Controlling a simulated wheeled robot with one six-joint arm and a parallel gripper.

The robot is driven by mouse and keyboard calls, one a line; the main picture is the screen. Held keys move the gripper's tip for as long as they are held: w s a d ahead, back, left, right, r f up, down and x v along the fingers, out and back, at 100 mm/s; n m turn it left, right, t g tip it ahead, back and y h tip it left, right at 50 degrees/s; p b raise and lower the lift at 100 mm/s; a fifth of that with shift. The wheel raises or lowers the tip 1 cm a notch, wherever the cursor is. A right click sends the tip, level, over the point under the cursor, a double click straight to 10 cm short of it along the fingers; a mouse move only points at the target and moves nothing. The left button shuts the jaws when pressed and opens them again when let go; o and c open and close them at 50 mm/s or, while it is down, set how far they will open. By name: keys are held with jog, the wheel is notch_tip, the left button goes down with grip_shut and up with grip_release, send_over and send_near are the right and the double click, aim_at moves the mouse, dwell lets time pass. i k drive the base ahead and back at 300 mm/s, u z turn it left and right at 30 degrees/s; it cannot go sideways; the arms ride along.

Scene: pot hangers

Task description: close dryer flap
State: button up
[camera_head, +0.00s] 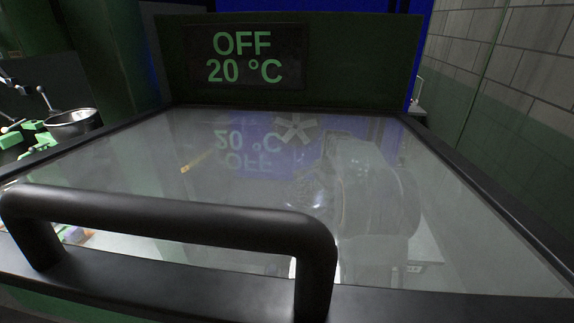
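The dryer flap is a large glass panel (130,165) in a black frame, filling most of the view and running back to the display housing. Its thick black handle (170,218) crosses the front left, close to the camera. The flap looks lowered over the dryer, but I cannot tell whether it is fully shut. The dryer's display (245,56) reads OFF and 20 °C in green. The glass mirrors the display text and a pale shape at the right. My gripper is not in view.
At the left stand a shiny metal bowl (74,122) and several green pieces (34,126). A tiled wall (535,60) is at the right, beyond the flap's side edge. A blue surface (420,40) shows behind the display housing.

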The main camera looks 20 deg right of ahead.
aim_at(33, 257)
jog(key=k, duration=1)
